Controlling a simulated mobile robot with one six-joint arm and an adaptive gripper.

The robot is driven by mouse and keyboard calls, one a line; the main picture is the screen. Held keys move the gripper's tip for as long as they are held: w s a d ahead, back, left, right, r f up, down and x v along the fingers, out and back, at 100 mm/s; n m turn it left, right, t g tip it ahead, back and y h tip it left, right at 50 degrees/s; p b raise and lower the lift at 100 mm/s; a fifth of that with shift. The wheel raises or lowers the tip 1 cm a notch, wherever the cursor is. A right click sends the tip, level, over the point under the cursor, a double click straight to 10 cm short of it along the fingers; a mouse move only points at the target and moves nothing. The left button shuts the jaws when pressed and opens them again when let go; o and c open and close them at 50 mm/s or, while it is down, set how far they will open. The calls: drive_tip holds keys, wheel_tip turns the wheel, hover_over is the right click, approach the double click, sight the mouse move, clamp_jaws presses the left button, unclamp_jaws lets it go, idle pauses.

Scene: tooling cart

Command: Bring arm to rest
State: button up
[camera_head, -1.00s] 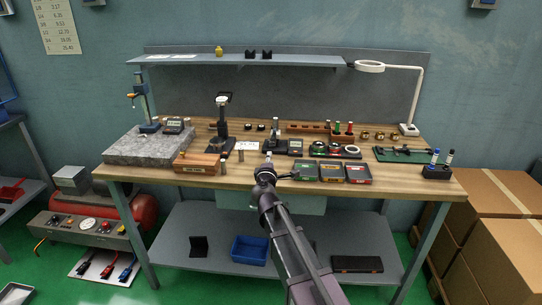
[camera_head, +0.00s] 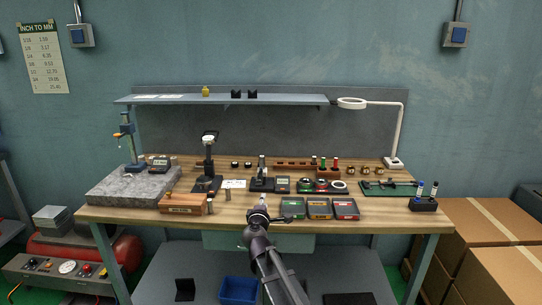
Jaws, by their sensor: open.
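My arm reaches up from the bottom centre of the head view toward the front edge of the wooden workbench (camera_head: 240,213). My gripper (camera_head: 262,203) is at the arm's far end, small in the picture, over the front middle of the bench. It is open and I see nothing held in it. It appears left of the green, orange and red cases (camera_head: 318,208) and right of a wooden box (camera_head: 185,204).
A ring lamp (camera_head: 352,103) rises at the right. Cardboard boxes (camera_head: 500,235) stand right of the bench. A blue bin (camera_head: 238,289) sits on the lower shelf.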

drive_tip(key=s+d+f+m+g+h+p, duration=0.2)
drive_tip(key=s+d+m+g+p, duration=0.25)
drive_tip(key=d, duration=0.45)
drive_tip(key=s+d+f+m+g+h+p, duration=0.1)
drive_tip(key=s+d+f+m+g+h, duration=0.25)
drive_tip(key=d+m, duration=0.5)
drive_tip(key=s+d+m+g+y+p, duration=0.1)
drive_tip(key=s+m+g+y+p, duration=0.1)
drive_tip(key=s, duration=0.8)
drive_tip(key=s+d+f+m+g+y+p, duration=0.1)
drive_tip(key=s+g+y, duration=0.4)
drive_tip(key=s, duration=0.5)
drive_tip(key=d+m+g+p, duration=0.1)
drive_tip(key=m+g+p, duration=0.1)
drive_tip(key=shift+s+d+f+g, duration=0.2)
drive_tip(key=shift+s+f+g, duration=0.05)
drive_tip(key=shift+s+g, duration=0.05)
drive_tip(key=shift+o, duration=1.1)
